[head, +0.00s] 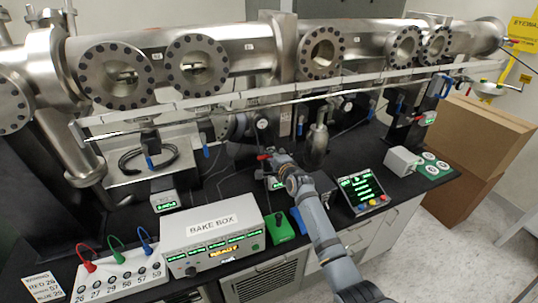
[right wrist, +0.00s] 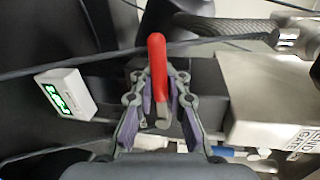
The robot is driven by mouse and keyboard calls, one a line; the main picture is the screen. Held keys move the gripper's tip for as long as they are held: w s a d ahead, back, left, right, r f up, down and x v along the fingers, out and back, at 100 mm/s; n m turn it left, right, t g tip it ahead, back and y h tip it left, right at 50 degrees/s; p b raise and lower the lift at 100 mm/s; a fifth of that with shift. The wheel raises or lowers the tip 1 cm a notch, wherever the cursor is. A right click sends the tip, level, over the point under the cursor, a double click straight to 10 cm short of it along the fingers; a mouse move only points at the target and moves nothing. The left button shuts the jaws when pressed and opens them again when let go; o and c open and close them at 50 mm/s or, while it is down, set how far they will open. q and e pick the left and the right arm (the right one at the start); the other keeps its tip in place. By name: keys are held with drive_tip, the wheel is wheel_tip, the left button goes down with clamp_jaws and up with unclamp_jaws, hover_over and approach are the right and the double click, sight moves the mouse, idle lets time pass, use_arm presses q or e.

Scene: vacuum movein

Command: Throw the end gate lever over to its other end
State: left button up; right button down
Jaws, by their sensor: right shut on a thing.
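A red-handled lever (right wrist: 157,75) stands between the fingers of my right gripper (right wrist: 160,85) in the right wrist view. The fingers are closed in around its lower part, and its red end sticks out past them. In the head view the red tip (head: 263,157) shows just left of my right gripper (head: 274,160), at the middle of the bench below the steel tube. The gripper and arm hide most of the lever's mount. My left gripper is not in view.
The steel beam tube (head: 250,48) with round flanges runs across the back. A bake box (head: 212,232), a green block (head: 279,228) and a display panel (head: 362,190) stand near the bench front. In the right wrist view, a small green-lit readout (right wrist: 65,94) and cables lie close by.

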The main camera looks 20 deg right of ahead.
idle(0.3)
drive_tip(key=c, duration=1.7)
unclamp_jaws()
drive_tip(key=o, duration=0.3)
drive_tip(key=shift+s+d+r, duration=0.1)
drive_tip(key=shift+s+r, duration=0.25)
drive_tip(key=shift+s, duration=0.05)
drive_tip(key=shift+w, duration=0.1)
drive_tip(key=shift+f, duration=0.1)
drive_tip(key=v, duration=1.2)
